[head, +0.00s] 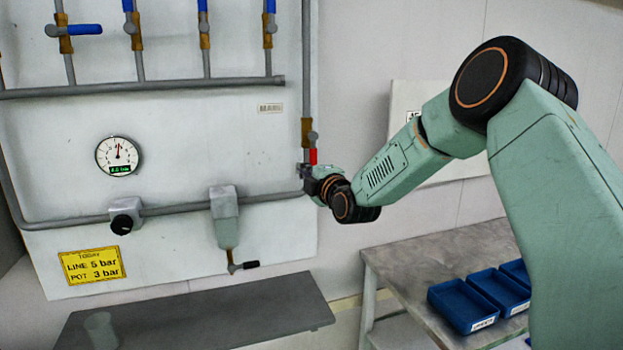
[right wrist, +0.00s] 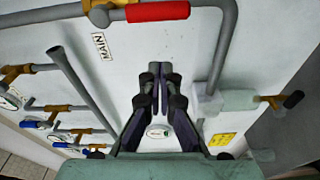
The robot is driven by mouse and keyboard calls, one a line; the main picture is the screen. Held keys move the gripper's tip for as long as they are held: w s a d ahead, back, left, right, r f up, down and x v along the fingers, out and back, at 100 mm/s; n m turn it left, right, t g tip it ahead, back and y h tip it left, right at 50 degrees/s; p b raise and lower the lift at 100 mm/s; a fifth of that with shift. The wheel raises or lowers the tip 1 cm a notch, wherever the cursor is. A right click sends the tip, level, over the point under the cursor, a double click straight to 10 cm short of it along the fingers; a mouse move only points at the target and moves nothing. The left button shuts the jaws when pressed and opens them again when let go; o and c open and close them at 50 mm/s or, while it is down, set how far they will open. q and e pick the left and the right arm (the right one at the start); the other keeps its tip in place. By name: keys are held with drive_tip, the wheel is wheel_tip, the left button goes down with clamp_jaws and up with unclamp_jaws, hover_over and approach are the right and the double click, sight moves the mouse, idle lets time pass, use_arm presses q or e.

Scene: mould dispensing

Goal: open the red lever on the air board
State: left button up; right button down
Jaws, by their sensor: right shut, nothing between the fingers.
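The red lever (head: 313,156) hangs from a brass valve (head: 307,132) on the vertical pipe at the right edge of the air board (head: 200,150). It points down, roughly along the pipe. In the right wrist view the red lever (right wrist: 158,11) lies at the top edge, beside the brass valve (right wrist: 98,14). My right gripper (head: 307,175) is just below the lever, in front of the board. In the right wrist view its fingertips (right wrist: 160,70) are together and empty, apart from the lever in the picture. My left gripper is not in view.
The board carries blue levers (head: 75,30) along the top, a round gauge (head: 118,155), a black knob (head: 126,215) and a filter unit (head: 225,215). A grey shelf (head: 200,315) lies below. A table (head: 420,262) with blue bins (head: 465,305) stands at right.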

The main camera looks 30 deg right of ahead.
drive_tip(key=s, duration=0.4)
drive_tip(key=shift+a, duration=0.35)
drive_tip(key=shift+a, duration=0.25)
